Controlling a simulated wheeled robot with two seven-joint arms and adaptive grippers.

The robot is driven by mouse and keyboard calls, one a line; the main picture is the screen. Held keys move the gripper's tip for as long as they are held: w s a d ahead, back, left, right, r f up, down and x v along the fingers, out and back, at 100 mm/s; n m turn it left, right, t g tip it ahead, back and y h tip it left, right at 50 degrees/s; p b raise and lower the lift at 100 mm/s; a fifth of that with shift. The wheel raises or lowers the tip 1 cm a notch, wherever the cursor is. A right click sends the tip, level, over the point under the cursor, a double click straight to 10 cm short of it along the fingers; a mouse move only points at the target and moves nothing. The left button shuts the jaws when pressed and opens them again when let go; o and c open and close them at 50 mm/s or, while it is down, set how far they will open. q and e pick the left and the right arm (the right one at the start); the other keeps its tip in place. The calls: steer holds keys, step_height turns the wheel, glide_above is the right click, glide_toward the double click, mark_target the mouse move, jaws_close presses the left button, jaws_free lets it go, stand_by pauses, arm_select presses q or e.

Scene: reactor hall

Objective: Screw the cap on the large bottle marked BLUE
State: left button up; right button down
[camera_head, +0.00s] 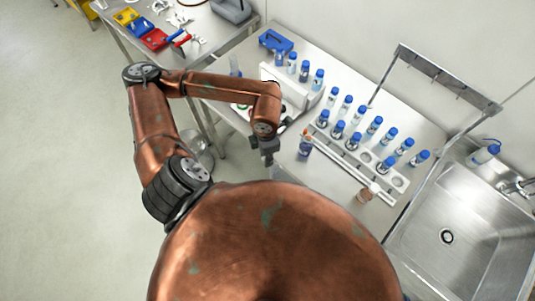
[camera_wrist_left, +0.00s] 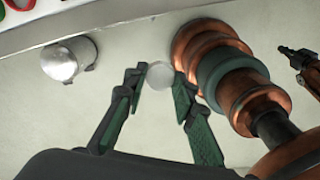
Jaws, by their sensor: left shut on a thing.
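My left gripper (camera_head: 268,158) is at the front edge of the lab bench, pointing down. In the left wrist view its two fingers (camera_wrist_left: 160,88) are shut on a small pale round thing (camera_wrist_left: 160,75); I cannot tell for sure that it is the cap. A small dark-blue bottle with an orange-brown top (camera_head: 305,147) stands on the bench, right of the gripper and apart from it. Several blue-capped bottles (camera_head: 356,140) stand in a white rack. Labels are too small to read, so I cannot tell which bottle is marked BLUE. My right gripper is not clearly seen.
More blue-capped bottles (camera_head: 304,72) stand at the back left. A brown jar (camera_head: 365,195) is near the front edge. A blue-capped bottle (camera_head: 485,153) is by the steel sink (camera_head: 465,240). A metal bin (camera_wrist_left: 68,58) stands on the floor. A tool table (camera_head: 205,30) is at upper left.

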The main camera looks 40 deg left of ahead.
mark_target(306, 144)
arm_select(q)
steer(key=shift+w, duration=0.1)
steer(key=shift+w+d+f+m+b, duration=0.15)
steer(key=shift+w+m+b, duration=0.15)
steer(key=shift+m, duration=0.3)
steer(key=shift+w+f+m+b, duration=0.1)
steer(key=shift+w+m+b, duration=0.15)
steer(key=shift+m, duration=0.35)
steer(key=w+d+f+m+b, duration=0.1)
steer(key=w+m+b, duration=0.3)
steer(key=m, duration=0.9)
steer(key=w+d+m+b, duration=0.4)
steer(key=w+m, duration=0.2)
steer(key=m, duration=0.8)
steer(key=shift+w+f+b, duration=0.2)
steer(key=shift+f+b, duration=0.15)
